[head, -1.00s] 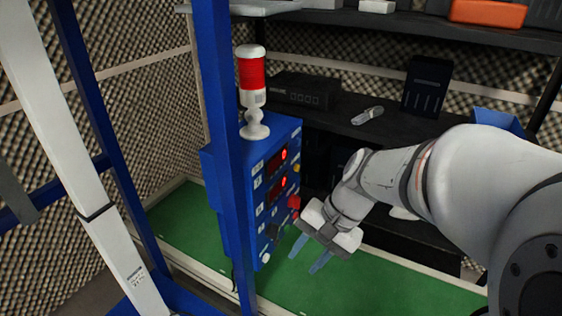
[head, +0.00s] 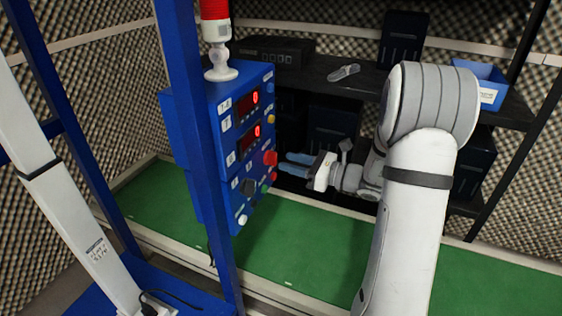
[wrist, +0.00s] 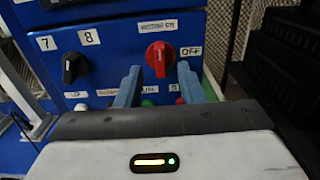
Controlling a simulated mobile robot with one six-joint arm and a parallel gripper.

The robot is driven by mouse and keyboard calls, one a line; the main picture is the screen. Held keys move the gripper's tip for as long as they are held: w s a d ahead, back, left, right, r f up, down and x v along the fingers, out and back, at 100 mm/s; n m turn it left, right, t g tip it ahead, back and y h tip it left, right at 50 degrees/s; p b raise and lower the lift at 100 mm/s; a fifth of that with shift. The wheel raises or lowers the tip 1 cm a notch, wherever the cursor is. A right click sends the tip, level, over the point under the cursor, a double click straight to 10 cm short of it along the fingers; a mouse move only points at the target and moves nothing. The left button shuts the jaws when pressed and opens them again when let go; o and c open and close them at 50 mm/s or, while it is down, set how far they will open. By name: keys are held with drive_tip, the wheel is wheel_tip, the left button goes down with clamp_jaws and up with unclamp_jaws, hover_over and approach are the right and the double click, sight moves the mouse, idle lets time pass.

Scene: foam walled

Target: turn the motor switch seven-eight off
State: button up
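The blue control box (head: 200,128) stands at the left of the head view, its front facing my gripper. In the wrist view its red rotary switch (wrist: 160,55) has a label above that seems to read "MOTOR ON" and an "OFF" label to its right. The red switch also shows in the head view (head: 270,158). A black knob (wrist: 74,67) sits to its left, below the labels 7 and 8. My gripper (head: 289,160) is open and points at the panel. In the wrist view its two blue fingers (wrist: 159,80) are on either side of the red switch's lower part; contact cannot be told.
Two lit red displays (head: 249,103) and several small buttons are on the box. A red and white beacon (head: 217,45) stands on top. A blue post (head: 190,100) is in front of the box. A dark shelf (head: 330,75) is behind. The green surface (head: 300,240) is mostly clear.

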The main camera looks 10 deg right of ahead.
sight(276, 159)
drive_tip(key=x, duration=0.4)
drive_tip(key=shift+c, duration=0.5)
